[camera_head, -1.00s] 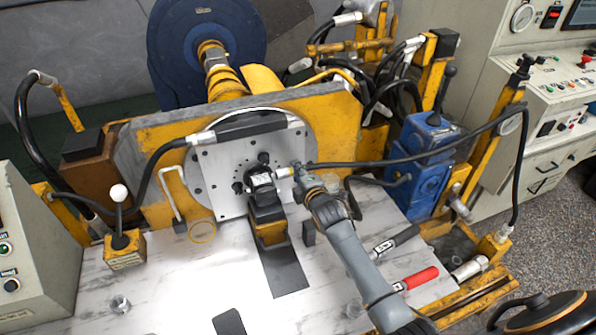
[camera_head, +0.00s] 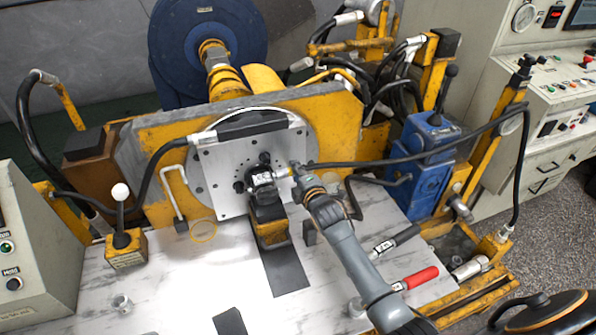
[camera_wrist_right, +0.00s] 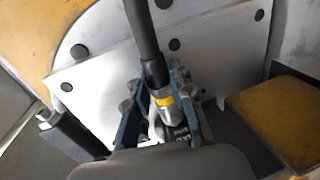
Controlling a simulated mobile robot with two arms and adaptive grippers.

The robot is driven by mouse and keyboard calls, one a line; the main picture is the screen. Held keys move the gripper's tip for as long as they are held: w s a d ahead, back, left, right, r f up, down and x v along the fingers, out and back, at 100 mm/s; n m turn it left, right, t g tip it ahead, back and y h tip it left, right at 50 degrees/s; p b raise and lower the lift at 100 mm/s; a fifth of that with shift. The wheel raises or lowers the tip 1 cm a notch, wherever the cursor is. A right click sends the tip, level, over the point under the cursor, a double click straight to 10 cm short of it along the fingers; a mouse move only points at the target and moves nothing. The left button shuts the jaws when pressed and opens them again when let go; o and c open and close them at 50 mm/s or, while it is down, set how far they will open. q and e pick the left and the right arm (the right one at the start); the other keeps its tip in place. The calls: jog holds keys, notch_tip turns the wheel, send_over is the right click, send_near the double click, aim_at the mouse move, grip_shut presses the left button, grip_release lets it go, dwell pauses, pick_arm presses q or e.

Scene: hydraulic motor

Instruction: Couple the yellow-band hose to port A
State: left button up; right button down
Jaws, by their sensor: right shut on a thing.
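The yellow-band hose shows in the right wrist view as a black hose with a metal end and yellow band (camera_wrist_right: 165,101). My right gripper (camera_wrist_right: 163,118) is shut on this end, with a finger on each side. In the head view the hose (camera_head: 400,160) runs from the right to my right gripper (camera_head: 297,175), at the right side of the dark motor (camera_head: 262,182). The silver hose tip (camera_head: 282,172) is right at the motor's side. I cannot tell whether it is seated. No port letter is readable. My left gripper is not in view.
The motor stands before a round-holed metal plate (camera_head: 215,170) on a yellow frame. A blue block (camera_head: 430,150) stands to the right. A red-sleeved piece (camera_head: 420,278) and a dark-sleeved one lie near the right edge. The white bench top (camera_head: 180,290) is mostly clear at front left.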

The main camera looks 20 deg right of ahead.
jog(key=shift+a, duration=0.35)
jog(key=c, duration=1.1)
grip_release()
jog(key=p+v, duration=0.5)
jog(key=v, duration=0.2)
jog(key=shift+r+p, duration=0.1)
jog(key=shift+p, duration=0.2)
